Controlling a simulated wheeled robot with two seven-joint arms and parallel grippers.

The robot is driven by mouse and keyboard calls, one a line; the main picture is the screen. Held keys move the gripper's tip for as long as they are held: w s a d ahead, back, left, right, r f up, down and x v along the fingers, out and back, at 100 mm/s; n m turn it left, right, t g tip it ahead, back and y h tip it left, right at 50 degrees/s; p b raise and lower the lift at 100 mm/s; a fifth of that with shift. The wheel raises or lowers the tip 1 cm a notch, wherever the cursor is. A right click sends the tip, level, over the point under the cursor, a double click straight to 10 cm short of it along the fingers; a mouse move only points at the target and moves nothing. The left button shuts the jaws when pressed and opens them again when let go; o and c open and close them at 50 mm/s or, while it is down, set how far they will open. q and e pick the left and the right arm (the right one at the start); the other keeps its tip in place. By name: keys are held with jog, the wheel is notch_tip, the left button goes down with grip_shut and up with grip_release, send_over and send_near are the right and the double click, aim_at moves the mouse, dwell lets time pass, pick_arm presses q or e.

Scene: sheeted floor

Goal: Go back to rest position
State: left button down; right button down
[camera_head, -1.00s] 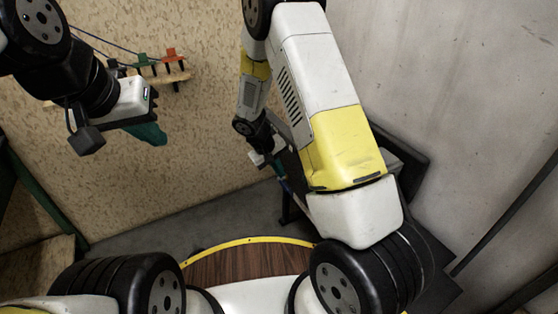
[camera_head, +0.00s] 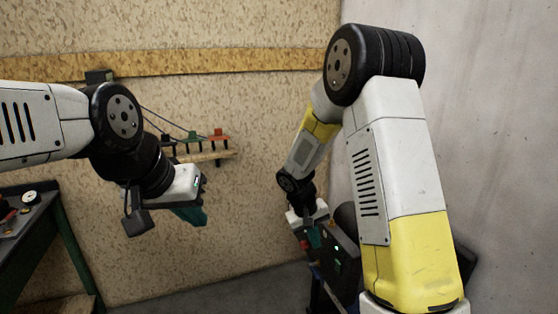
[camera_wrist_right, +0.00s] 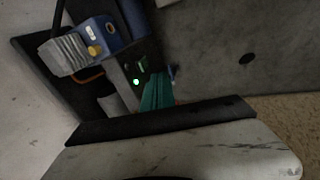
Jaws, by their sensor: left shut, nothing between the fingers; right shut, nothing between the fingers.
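My left gripper (camera_head: 193,214) hangs in the left half of the head view, its teal fingers together and empty in front of the chipboard wall. My left arm comes in from the left edge. My right gripper (camera_head: 313,237) is lower and further right, at the end of my raised white and yellow right arm. Its teal fingers are shut; they also show in the right wrist view (camera_wrist_right: 157,92), with nothing seen between them. They appear close to a dark machine (camera_head: 340,258) with a small green light; I cannot tell whether they touch it.
A wooden rack (camera_head: 205,155) with red and green pieces is on the chipboard wall (camera_head: 250,110). A green-legged bench (camera_head: 62,240) stands at the left. A plain grey wall (camera_head: 490,130) is close at the right. Grey floor shows at the bottom middle.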

jog(key=s+d+r+m+t+y, duration=0.1)
jog(key=s+d+r+y, duration=0.1)
jog(key=s+r, duration=0.45)
jog(key=s+d+r+m+t+y, duration=0.1)
jog(key=s+r, duration=0.2)
jog(key=r, duration=0.7)
jog(key=s+r+t+y, duration=0.2)
jog(key=s+r, duration=0.6)
jog(key=s, duration=0.5)
jog(key=shift+a+t, duration=0.3)
